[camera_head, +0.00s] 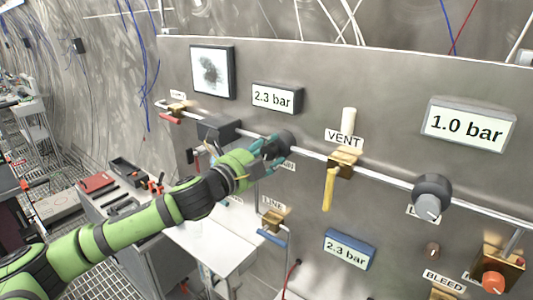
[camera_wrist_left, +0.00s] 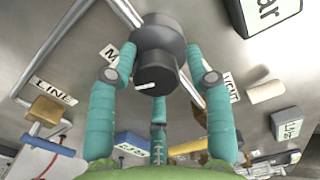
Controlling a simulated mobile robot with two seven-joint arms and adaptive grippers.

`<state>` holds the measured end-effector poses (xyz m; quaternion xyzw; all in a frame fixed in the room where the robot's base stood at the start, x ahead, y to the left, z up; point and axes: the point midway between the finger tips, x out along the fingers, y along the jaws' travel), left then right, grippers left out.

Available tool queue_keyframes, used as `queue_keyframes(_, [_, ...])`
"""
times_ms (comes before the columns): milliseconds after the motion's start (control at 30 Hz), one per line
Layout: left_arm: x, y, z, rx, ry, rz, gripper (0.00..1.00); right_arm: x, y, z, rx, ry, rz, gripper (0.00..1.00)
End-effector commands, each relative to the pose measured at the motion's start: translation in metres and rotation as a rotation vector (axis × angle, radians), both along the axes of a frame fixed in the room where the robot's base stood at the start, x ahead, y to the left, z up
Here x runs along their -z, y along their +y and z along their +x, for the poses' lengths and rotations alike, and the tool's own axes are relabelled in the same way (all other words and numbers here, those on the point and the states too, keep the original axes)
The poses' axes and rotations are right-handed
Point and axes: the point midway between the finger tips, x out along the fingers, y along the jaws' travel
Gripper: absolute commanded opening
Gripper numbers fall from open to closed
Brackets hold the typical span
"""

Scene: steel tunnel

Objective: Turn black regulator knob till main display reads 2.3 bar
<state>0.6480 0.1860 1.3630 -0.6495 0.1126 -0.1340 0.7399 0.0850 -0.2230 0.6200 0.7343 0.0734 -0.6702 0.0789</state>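The black regulator knob (camera_head: 285,142) sticks out of the steel panel below a white display (camera_head: 276,99) that reads 2.3 bar. In the left wrist view the knob (camera_wrist_left: 158,48) shows a white pointer mark on its face. My left gripper (camera_head: 270,148) is at the knob. In the left wrist view its teal fingers (camera_wrist_left: 160,62) lie close around the knob's sides and seem to touch it. A label starting with M is partly hidden beside the knob. My right gripper is not in view.
Another display (camera_head: 467,125) reads 1.0 bar, above a second dark knob (camera_head: 432,198). A blue-framed display (camera_head: 349,249) reads 2.3 bar. A brass vent valve (camera_head: 343,162) with a yellow handle stands right of my gripper. A white tabletop (camera_head: 208,243) lies below my arm.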

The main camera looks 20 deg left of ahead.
Motion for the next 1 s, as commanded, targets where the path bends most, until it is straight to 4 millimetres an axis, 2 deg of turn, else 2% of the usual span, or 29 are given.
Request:
queue_keyframes(333, [0.003, 0.001, -0.001, -0.003, 0.006, 0.000, 0.64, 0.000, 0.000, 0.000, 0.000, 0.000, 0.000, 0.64])
queue_keyframes(467, [0.003, 0.005, -0.010, -0.004, 0.007, 0.000, 0.64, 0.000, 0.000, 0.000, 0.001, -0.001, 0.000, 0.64])
queue_keyframes(833, [0.004, 0.030, -0.083, -0.002, 0.009, 0.005, 0.64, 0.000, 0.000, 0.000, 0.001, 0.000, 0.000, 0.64])
queue_keyframes(1000, [0.003, 0.038, -0.103, -0.004, 0.007, 0.004, 0.64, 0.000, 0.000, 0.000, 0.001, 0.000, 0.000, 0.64])
